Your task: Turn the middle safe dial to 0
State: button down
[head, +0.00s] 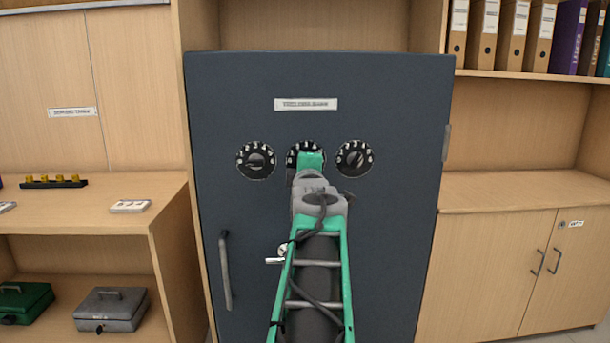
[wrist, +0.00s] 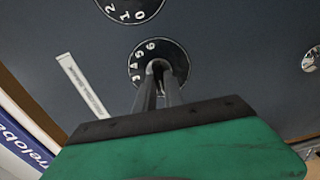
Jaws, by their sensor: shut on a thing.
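The middle dial (head: 304,146) is a black disc with white numerals on the dark grey safe door (head: 390,230). My gripper covers its lower part in the head view. In the wrist view the middle dial (wrist: 139,63) shows a few numerals along its left and upper rim. My gripper (wrist: 160,66) reaches to its centre, with both fingers shut on its knob. The fingers hide most of the knob, and I cannot tell the number it points at.
Left (head: 256,160) and right (head: 355,158) dials flank the middle one closely. A door handle (head: 226,270) and a key lock (head: 275,260) are lower down. A white label plate (head: 306,104) is above. Wooden shelving (head: 150,190) and a cabinet (head: 490,260) stand either side.

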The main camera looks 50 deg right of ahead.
jog(key=shift+n+b, duration=0.35)
jog(key=shift+n, duration=0.15)
jog(key=c, duration=1.4)
grip_release()
jog(key=shift+c, duration=0.2)
jog(key=p+v, duration=0.1)
jog(key=v, duration=0.7)
